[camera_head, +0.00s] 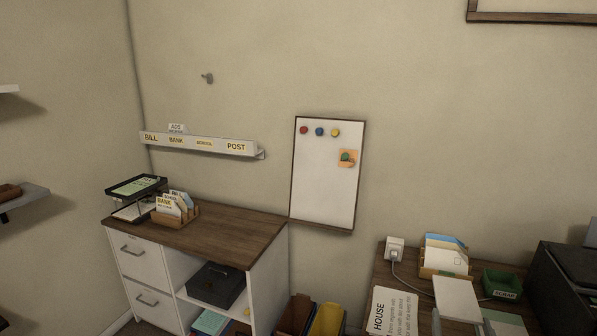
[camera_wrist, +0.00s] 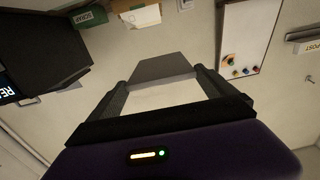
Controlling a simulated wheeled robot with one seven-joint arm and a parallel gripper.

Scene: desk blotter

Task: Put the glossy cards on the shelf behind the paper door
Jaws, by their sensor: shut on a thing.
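My gripper (camera_wrist: 160,80) shows in the wrist view with its two dark fingers shut on a wide, flat, pale thing (camera_wrist: 165,68). Its far face looks grey and its near part whitish. I cannot tell from its face whether it is the glossy cards.
A black box (camera_head: 565,290) and a green SCRAP box (camera_head: 502,283) stand on the right desk near a card holder (camera_head: 438,272). A HOUSE sheet (camera_head: 392,312) is in front. A whiteboard (camera_head: 325,190) and labelled ledge (camera_head: 200,145) hang on the wall. The left cabinet top (camera_head: 235,235) is partly clear.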

